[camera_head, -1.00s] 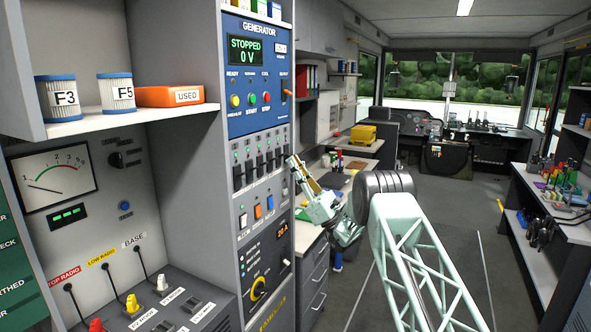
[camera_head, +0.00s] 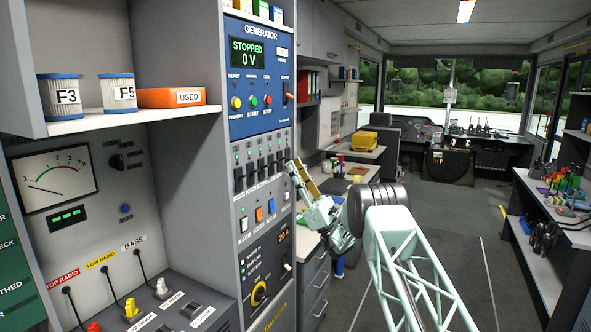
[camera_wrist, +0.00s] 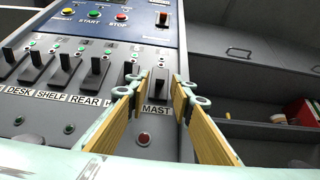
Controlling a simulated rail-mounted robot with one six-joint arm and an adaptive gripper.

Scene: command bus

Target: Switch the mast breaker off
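The mast breaker (camera_wrist: 158,88) is a black lever at the right end of a row on the grey panel, above a "MAST" label (camera_wrist: 155,110). In the wrist view it shows between the two wooden-faced fingers of my gripper (camera_wrist: 161,78). The fingers are apart, one on each side of the lever, and partly cover its surroundings. I cannot tell whether they touch it. In the head view my gripper (camera_head: 295,166) is at the right edge of the panel, beside the breaker row (camera_head: 262,169).
Other breakers, labelled "DESK", "SHELF" and "REAR" (camera_wrist: 66,68), stand close on the left. The generator panel (camera_head: 260,75) with its buttons and output lever is above. Coloured switches and a yellow knob (camera_head: 258,292) are below. The aisle floor at the right is clear.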

